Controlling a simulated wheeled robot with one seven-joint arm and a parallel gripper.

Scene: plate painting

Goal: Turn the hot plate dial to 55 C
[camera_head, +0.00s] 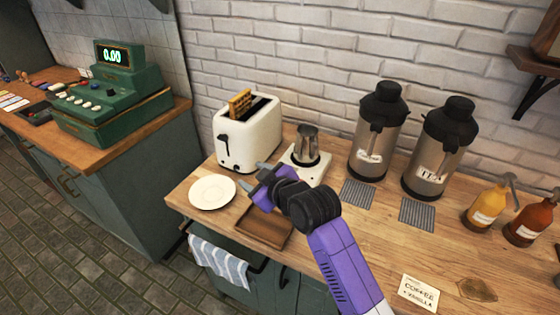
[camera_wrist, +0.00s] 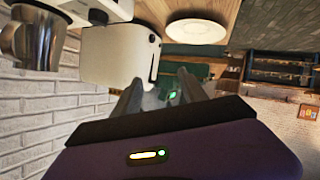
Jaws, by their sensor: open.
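The hot plate (camera_head: 306,174) is a small white unit on the wooden counter, right of the toaster. A metal pitcher (camera_head: 307,145) stands on it. Part of the hot plate (camera_wrist: 80,8) and the pitcher (camera_wrist: 38,38) show at the upper left of the wrist view, which is upside down. A small dark round part on the hot plate's edge there may be the dial; its setting cannot be read. My gripper (camera_head: 253,176) is open and empty, left of the hot plate and in front of the toaster. Its fingers (camera_wrist: 160,88) point toward the toaster's side and the register, apart from the hot plate.
A white toaster (camera_head: 248,137) with bread stands behind my gripper. A white plate (camera_head: 212,192) and a brown tray (camera_head: 252,238) lie near the front edge. Two dispensers (camera_head: 378,135) stand right of the hot plate. A green register (camera_head: 112,98) is on another counter.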

